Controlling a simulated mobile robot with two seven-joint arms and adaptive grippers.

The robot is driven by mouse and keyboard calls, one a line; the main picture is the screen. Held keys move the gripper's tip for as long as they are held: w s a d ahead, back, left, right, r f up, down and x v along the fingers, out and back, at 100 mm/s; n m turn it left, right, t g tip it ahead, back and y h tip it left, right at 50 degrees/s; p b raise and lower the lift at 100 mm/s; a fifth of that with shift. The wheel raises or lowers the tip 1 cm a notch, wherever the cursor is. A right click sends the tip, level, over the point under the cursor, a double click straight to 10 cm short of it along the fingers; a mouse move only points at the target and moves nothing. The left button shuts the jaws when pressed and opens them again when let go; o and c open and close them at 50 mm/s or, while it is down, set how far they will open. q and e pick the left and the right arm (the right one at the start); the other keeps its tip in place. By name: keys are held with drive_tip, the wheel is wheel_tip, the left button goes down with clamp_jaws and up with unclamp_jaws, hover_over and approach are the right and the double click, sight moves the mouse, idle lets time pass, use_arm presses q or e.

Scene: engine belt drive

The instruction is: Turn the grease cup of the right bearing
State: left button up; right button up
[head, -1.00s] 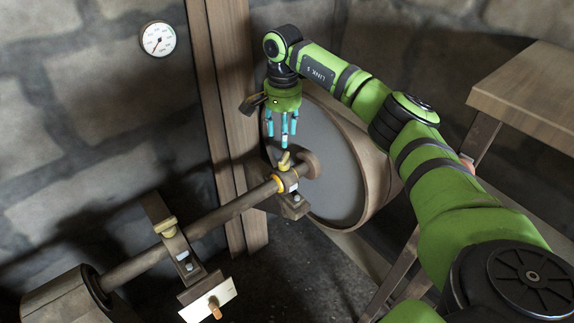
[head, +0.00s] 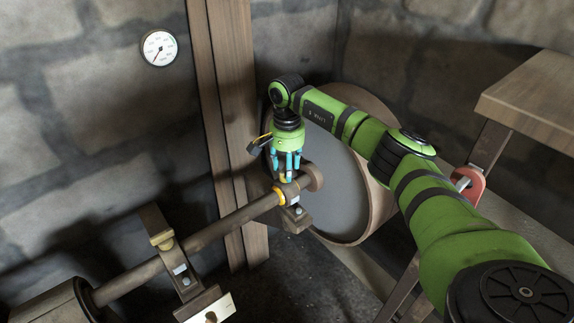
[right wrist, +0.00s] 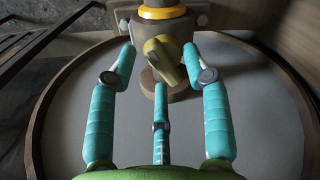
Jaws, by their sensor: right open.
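The right bearing (head: 294,217) carries the right end of the shaft, beside a yellow ring. Its yellow grease cup (right wrist: 160,58) stands on top, with a slanted wing-like handle. In the head view, my fingers mostly hide this cup. My right gripper (head: 287,177) points down over the bearing. In the right wrist view my right gripper (right wrist: 160,62) is open, with blue fingers spread around the cup, one at each side and one below. I see a gap between cup and side fingers; contact with the lower finger is unclear. My left gripper is not in view.
A large wheel (head: 345,190) stands close behind the right bearing. The shaft (head: 225,224) runs left to another bearing with a yellow cup (head: 161,238). A wooden post (head: 232,120) and a wall gauge (head: 159,47) are behind. A wooden bench (head: 535,100) stands at right.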

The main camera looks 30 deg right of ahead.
clamp_jaws()
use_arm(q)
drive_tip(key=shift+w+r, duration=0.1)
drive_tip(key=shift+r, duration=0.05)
use_arm(e)
drive_tip(key=shift+r+m+p, duration=0.1)
drive_tip(key=shift+m+p, duration=0.2)
drive_tip(key=shift+m, duration=0.5)
drive_tip(key=shift+a+m+p, duration=0.15)
drive_tip(key=shift+m+p, duration=0.75)
drive_tip(key=shift+m, duration=1)
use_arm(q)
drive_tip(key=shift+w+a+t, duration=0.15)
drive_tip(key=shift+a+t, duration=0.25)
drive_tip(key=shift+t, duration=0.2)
use_arm(e)
drive_tip(key=shift+m, duration=0.3)
